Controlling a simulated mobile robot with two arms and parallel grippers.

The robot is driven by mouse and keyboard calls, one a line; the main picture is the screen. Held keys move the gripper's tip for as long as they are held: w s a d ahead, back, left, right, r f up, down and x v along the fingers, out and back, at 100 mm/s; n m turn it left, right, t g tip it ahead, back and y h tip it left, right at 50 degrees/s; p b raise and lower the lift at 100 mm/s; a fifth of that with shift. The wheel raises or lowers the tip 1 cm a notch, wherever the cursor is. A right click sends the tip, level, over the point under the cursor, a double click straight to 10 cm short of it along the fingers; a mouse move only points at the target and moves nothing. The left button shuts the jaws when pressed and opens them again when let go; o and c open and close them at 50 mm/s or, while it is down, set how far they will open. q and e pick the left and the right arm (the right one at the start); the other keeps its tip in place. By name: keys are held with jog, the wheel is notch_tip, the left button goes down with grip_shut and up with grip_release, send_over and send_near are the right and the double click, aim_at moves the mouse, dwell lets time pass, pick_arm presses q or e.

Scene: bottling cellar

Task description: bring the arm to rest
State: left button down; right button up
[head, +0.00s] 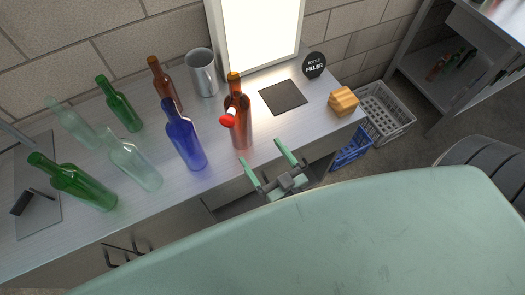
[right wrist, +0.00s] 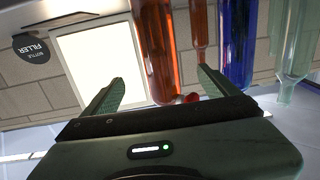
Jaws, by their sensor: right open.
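My right gripper (head: 268,167) is open and empty in the head view, in front of the bench edge. Its two green fingers point towards the bench, a little to the right of the front brown bottle (head: 241,130). In the right wrist view the open fingers (right wrist: 158,82) show with the brown bottle (right wrist: 158,50) beyond and between them. A red piece (head: 229,117) is at that bottle; it also shows in the right wrist view (right wrist: 190,98). I cannot tell whether the fingers touch anything there. My left gripper is not in view.
On the bench (head: 205,187) stand a blue bottle (head: 186,140), green bottles (head: 122,108), clear bottles (head: 136,165), a metal jug (head: 202,75) and a yellow block (head: 343,101). A dark mat (head: 283,97) lies clear. A grey crate (head: 385,112) and blue crate (head: 351,149) are to the right.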

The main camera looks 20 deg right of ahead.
jog(key=shift+w, duration=0.1)
dwell(0.3)
jog(key=s+d+g+h, duration=0.2)
jog(key=s+d+g, duration=0.2)
jog(key=s+g, duration=0.95)
notch_tip(320, 180, down, 30)
jog(key=n+g+b, duration=0.1)
jog(key=g+b, duration=0.1)
jog(key=b, duration=0.1)
jog(key=s+d+f+g+b, duration=0.1)
jog(key=s+d+f, duration=0.2)
jog(key=s+f, duration=1.3)
jog(key=shift+s+d+f+b, duration=0.15)
jog(key=shift+s+f+b, duration=0.1)
jog(key=shift+s+b, duration=0.1)
